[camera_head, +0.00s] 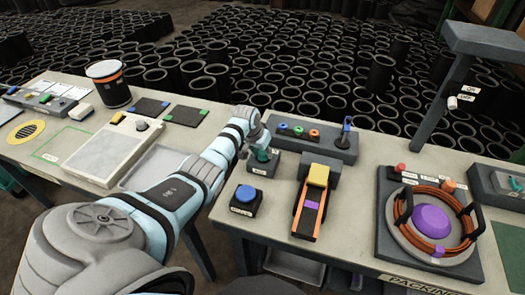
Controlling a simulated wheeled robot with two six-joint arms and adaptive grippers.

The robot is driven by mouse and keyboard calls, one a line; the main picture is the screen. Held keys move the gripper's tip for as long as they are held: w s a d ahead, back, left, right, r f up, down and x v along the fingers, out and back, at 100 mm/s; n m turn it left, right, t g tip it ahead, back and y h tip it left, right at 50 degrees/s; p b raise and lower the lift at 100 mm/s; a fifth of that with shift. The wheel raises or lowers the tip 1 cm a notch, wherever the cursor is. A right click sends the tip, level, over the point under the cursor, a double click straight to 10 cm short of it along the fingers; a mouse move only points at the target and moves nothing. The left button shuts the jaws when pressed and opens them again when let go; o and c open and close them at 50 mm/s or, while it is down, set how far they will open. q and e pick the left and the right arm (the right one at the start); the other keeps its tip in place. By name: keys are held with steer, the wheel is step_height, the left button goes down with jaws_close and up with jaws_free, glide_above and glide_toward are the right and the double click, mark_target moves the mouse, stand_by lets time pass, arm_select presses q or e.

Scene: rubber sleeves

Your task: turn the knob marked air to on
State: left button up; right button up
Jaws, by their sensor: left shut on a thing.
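My left arm reaches in from the lower left across the table. Its gripper (257,146) is at a teal knob (262,156) on a small grey box (258,170) near the middle of the table, and is shut on that knob. The gripper partly hides the knob, so which way it points is unclear. A small white label on the box's front is too small to read. My right gripper is not in view.
A blue push button (245,193) stands just in front of the box. Behind is a grey rack with coloured rings (298,131); to the right are an orange-sided ramp (310,205) and a coiled-hose station (433,220). A grey post with a switch (452,102) rises at the right.

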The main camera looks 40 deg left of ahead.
arm_select(q)
steer(key=m, duration=0.1)
steer(key=m+h+b, duration=0.1)
steer(key=shift+a+f+m, duration=0.15)
steer(key=shift+f+m, duration=0.05)
steer(key=shift+m, duration=0.2)
steer(key=m+h+b, duration=0.1)
steer(key=m+b, duration=0.1)
steer(key=b, duration=0.2)
steer(key=m+h+b, duration=0.1)
steer(key=m+b, duration=0.2)
steer(key=b, duration=0.1)
steer(key=shift+w+f+g, duration=0.1)
steer(key=shift+g, duration=0.2)
steer(key=shift+r+m+g+b, duration=0.3)
steer(key=shift+m+b, duration=0.6)
steer(key=shift+b, duration=0.3)
steer(key=o, duration=1.1)
steer(key=shift+a, duration=0.1)
